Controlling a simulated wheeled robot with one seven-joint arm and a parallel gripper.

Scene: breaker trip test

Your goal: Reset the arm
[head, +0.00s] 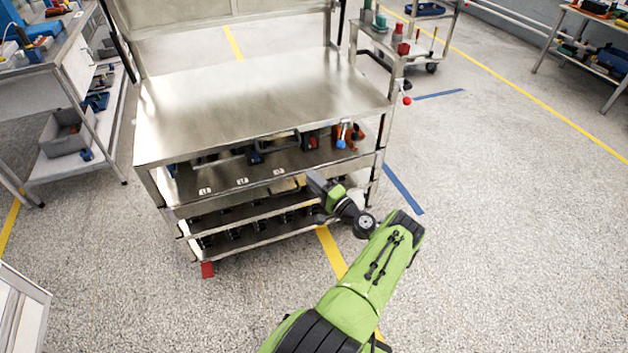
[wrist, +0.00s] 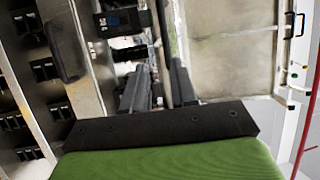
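My arm shows in the head view as green and black links coming up from the bottom edge and bent at a joint. Its end, my gripper (head: 318,183), is at the right front of a metal workbench, close to its shelves. The fingertips are too small to make out there. In the wrist view my gripper (wrist: 160,85) has two dark fingers standing apart with a gap between them. Nothing is held in the gap. Rows of black breaker-like devices (wrist: 43,70) on metal strips are at the left, beside the fingers.
The metal workbench (head: 260,95) has a bare top and lower shelves holding tools. A trolley (head: 385,38) stands behind it, and a side table (head: 45,80) is at the left. Open floor (head: 520,230) lies to the right. A pale panel (wrist: 225,55) shows in the wrist view.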

